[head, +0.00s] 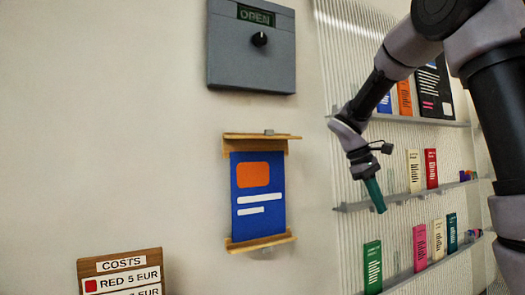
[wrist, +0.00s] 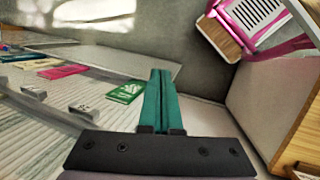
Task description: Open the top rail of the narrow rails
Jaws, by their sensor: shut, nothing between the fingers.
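The narrow rails are two short wooden rails on the wall in the head view. The top rail (head: 240,137) has a small grey piece on its upper edge, and the bottom rail (head: 260,243) is below it. A blue poster (head: 258,195) with an orange block and white bars hangs between them. Whether the top rail is open or closed I cannot tell. My gripper (head: 380,209) is to the right of the rails, well apart from them, in front of the shelves. Its teal fingers are together and empty, as the wrist view shows too (wrist: 161,72).
A grey box (head: 252,50) with an OPEN display and black knob is above the rails. Ribbed shelves (head: 402,197) with colored cards stand at right. A wooden COSTS sign (head: 121,262) is at lower left. Bare wall lies between rails and shelves.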

